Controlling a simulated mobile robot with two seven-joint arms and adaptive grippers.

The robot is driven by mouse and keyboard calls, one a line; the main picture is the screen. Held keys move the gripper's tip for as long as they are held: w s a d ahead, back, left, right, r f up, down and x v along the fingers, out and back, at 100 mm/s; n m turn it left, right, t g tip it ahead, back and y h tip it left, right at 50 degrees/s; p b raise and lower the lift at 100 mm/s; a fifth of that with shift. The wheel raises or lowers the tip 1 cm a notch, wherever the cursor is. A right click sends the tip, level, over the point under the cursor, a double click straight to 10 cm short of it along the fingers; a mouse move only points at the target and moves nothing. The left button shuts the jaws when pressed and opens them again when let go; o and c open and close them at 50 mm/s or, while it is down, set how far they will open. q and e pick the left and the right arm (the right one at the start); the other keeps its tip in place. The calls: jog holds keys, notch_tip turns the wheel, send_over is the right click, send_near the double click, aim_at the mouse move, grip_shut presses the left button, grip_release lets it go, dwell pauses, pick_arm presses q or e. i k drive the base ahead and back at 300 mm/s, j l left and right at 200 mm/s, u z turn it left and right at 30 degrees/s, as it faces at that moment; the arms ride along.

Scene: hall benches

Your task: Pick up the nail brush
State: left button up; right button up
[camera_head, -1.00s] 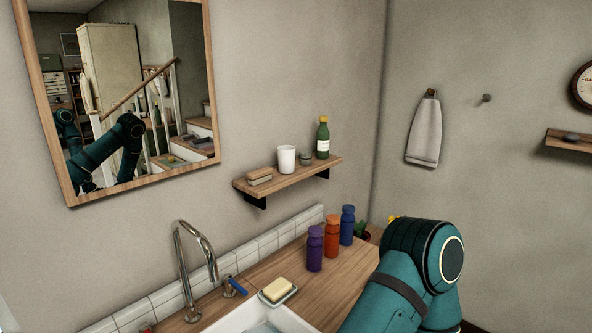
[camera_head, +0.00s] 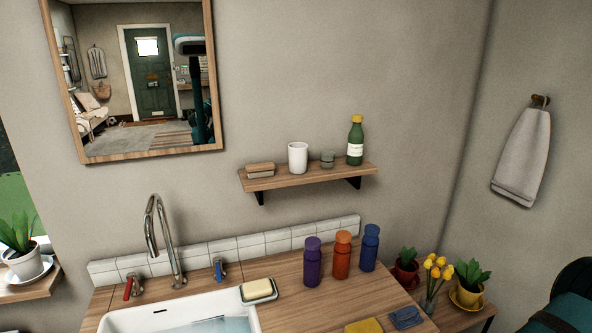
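The nail brush (camera_head: 260,170) appears to be the small wooden block with a paler layer at the left end of the wall shelf (camera_head: 310,177). It lies flat on the shelf, left of a white cup (camera_head: 298,157). Neither of my grippers shows in the head view. Only a dark teal part of my arm shows at the lower right corner, well away from the shelf.
Below the shelf, a counter holds a sink (camera_head: 130,320), a tap (camera_head: 160,240), a soap dish (camera_head: 262,295) and purple (camera_head: 312,265), orange (camera_head: 342,258) and blue (camera_head: 370,250) bottles. Potted plants stand at right.

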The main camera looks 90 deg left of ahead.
aim_at(265, 169)
jog(key=i+u, duration=0.35)
jog(key=u, duration=0.15)
jog(key=i+l+u, duration=0.2)
jog(key=u, duration=0.3)
jog(key=i+l, duration=0.05)
jog(key=i, duration=0.05)
